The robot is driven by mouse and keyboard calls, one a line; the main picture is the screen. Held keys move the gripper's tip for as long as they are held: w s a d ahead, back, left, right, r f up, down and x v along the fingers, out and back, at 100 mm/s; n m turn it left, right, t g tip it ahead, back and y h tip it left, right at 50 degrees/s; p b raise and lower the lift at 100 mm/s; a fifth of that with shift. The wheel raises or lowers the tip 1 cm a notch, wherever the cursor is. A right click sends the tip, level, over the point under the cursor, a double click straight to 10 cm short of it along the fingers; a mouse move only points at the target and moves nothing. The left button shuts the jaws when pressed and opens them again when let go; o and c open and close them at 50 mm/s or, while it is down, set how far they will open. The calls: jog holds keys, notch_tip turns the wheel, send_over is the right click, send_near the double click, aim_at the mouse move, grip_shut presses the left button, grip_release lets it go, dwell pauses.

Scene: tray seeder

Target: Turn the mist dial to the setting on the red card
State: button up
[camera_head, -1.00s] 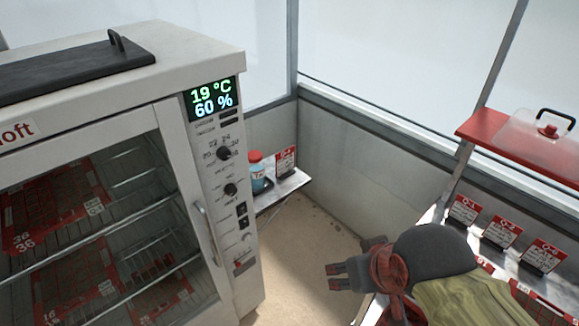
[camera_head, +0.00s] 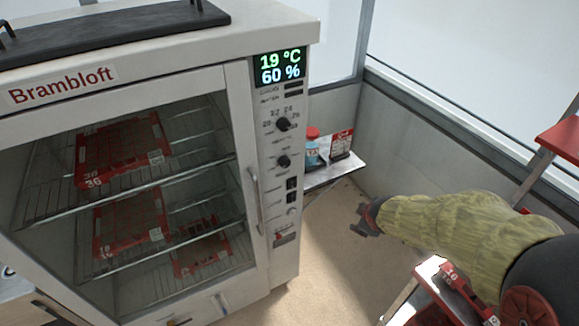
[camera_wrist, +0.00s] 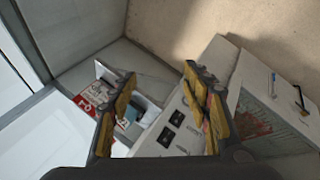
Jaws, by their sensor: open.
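The cabinet's control panel (camera_head: 270,185) has an upper dial (camera_head: 283,124) ringed with numbers and a smaller lower dial (camera_head: 284,162). I cannot read the lower dial's marks, nor tell which dial is mist. A red and white card (camera_head: 341,144) stands on a small shelf behind the cabinet's right side; its text is too small to read. It also shows in the wrist view (camera_wrist: 95,95). My gripper (camera_head: 364,222) is open and empty, right of the panel and lower, apart from it. In the wrist view my gripper (camera_wrist: 160,88) has its fingers spread, with panel switches between them.
The white cabinet's glass door (camera_head: 130,190) is shut over red trays on racks. A door handle (camera_head: 254,200) stands out left of the panel. A blue bottle with a red cap (camera_head: 312,148) is beside the card on the shelf (camera_head: 325,176). Bare floor lies before the shelf.

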jog(key=w+a+f+n+t+y, duration=0.2)
jog(key=w+a+f+n+y, duration=0.1)
jog(key=w+a+n, duration=0.35)
jog(key=n+t+y, duration=0.3)
jog(key=n+y, duration=0.5)
jog(key=n, duration=0.6)
send_near(287, 164)
jog(key=shift+b+x, duration=0.55)
jog(key=shift+x, duration=3.85)
jog(key=shift+r, duration=0.2)
jog(key=c, duration=1.1)
jog(key=shift+s, duration=0.1)
